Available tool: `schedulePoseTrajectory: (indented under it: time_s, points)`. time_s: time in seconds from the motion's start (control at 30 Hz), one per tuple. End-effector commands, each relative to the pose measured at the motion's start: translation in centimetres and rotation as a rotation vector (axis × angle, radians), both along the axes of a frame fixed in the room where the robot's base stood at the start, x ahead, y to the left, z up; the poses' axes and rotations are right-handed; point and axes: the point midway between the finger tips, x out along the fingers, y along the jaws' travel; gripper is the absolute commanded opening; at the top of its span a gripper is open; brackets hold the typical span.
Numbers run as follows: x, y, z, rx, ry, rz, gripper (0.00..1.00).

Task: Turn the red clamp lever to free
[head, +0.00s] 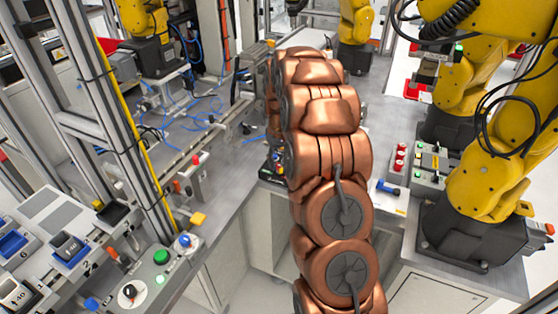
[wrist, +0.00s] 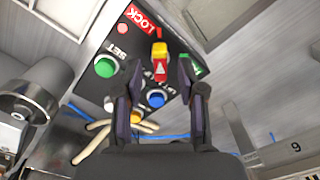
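In the wrist view, a black panel (wrist: 95,78) carries a short lever (wrist: 160,68), red with a white triangle and a yellow end. The yellow end is toward the top of the picture. A red LOCK label (wrist: 143,18) lies to its upper left and a green label (wrist: 196,66), partly covered by a finger, to its lower right. My gripper (wrist: 157,68) is open, with one dark finger on each side of the lever in the picture. I cannot tell whether either finger touches it. In the head view my copper arm hides the gripper and lever.
The panel also has a green button (wrist: 105,66) marked SET and a blue button (wrist: 156,99). Pale cables (wrist: 95,140) lie below it. In the head view, yellow robot arms (head: 485,190) stand at the right and a grey bench (head: 225,165) at the left.

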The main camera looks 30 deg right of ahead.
Motion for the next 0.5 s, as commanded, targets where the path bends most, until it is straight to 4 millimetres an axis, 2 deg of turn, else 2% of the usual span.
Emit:
schedulePoseTrajectory:
  time_s: [0.17,0.4,0.5]
  points:
    - [-0.11,0.06,-0.96,0.002,0.003,0.000,0.40]
    - [-0.08,0.04,-1.05,0.000,0.002,0.000,0.40]
    - [-0.07,0.04,-1.04,0.000,0.002,0.000,0.31]
